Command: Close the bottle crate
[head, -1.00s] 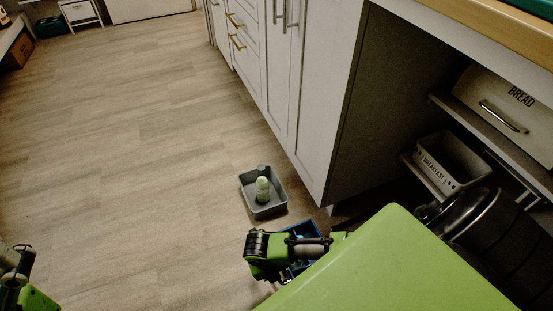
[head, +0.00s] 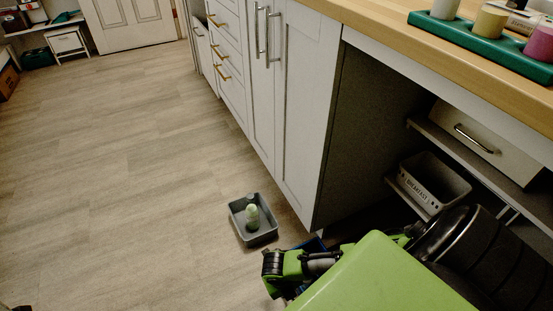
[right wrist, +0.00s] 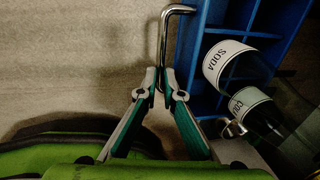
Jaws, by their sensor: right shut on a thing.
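The blue bottle crate (right wrist: 217,95) shows in the right wrist view with divided compartments. Two dark bottles with white labels, a soda bottle (right wrist: 232,66) and a cola bottle (right wrist: 256,108), are at its right part. A bent metal bar (right wrist: 165,32) stands beside the crate's left edge. My right gripper (right wrist: 160,75) is shut on this bar near its lower part. In the head view only a bit of the blue crate (head: 316,244) shows behind my right arm, and the fingertips are hidden. My left gripper is not in view.
A grey bin (head: 254,236) holding a pale green bottle (head: 252,217) stands on the floor near the white cabinets (head: 290,110). An open shelf bay holds a breakfast bin (head: 435,184). The wooden counter (head: 420,40) carries a teal tray (head: 480,42). The floor at left is clear.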

